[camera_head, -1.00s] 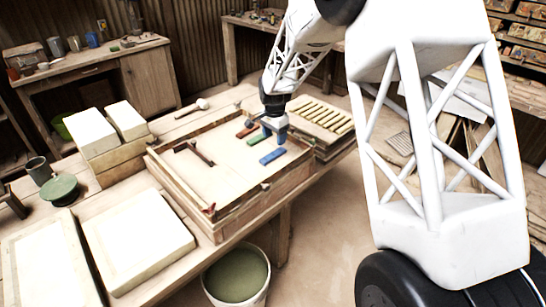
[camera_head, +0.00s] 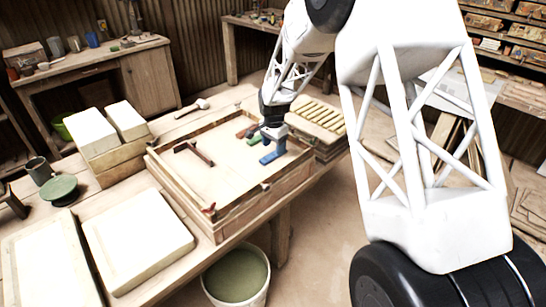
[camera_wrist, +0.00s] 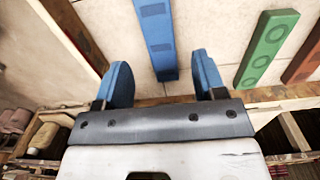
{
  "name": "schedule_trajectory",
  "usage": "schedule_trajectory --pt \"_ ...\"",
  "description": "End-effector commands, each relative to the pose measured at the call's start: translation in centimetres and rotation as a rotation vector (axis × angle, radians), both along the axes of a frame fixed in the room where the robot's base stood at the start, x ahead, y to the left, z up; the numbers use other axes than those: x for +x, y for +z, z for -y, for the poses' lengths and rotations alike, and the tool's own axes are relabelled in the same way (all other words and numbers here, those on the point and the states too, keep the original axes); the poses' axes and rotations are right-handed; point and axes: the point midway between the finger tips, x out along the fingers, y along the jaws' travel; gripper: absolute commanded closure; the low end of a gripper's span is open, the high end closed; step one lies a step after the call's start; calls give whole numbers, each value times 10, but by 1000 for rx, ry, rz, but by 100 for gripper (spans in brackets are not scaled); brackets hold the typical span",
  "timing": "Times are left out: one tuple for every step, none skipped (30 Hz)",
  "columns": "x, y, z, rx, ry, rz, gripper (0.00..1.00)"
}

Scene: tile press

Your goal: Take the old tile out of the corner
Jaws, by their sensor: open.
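My gripper (camera_head: 274,138) is open and low over the right part of the wooden frame (camera_head: 172,186). In the wrist view its two blue fingers (camera_wrist: 160,85) stand apart. A blue bar (camera_wrist: 157,38) lies ahead, lined up with the gap between them; its near end is close to the fingertips. The blue bar (camera_head: 268,158) also shows just below the gripper in the head view. A pale tiled surface (camera_wrist: 205,30) with thin seams lies under the bars. I cannot tell which tile is the old one.
A green bar (camera_wrist: 266,48) and a reddish-brown bar (camera_wrist: 303,62) lie right of the blue one. A dark T-shaped tool (camera_head: 195,152) lies inside the frame. Pale slabs (camera_head: 138,240) lie at the left, and a bucket (camera_head: 236,277) stands below the bench.

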Motion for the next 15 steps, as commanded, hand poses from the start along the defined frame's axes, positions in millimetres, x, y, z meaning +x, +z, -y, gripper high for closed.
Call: schedule_trajectory --pt "0 -7 -1 0 0 -1 36" --pt "0 -10 -1 0 0 -1 36" --pt "-1 -14 -2 0 0 -1 36" --pt "-1 -18 -3 0 0 -1 36" --pt "-1 -21 -2 0 0 -1 36" --pt "-1 -25 -2 0 0 -1 36" --pt "0 -28 -2 -1 0 -1 36" --pt "0 -31 -2 0 0 0 36" --pt "0 -33 -2 0 0 0 36" --pt "0 -35 -2 0 0 0 36" --pt "0 -36 -2 0 0 0 36" --pt "0 -37 -2 1 0 1 36" --pt "0 -37 -2 1 0 1 36" --pt "0 -37 -2 1 0 1 36" --pt "0 -37 -2 1 0 1 36"
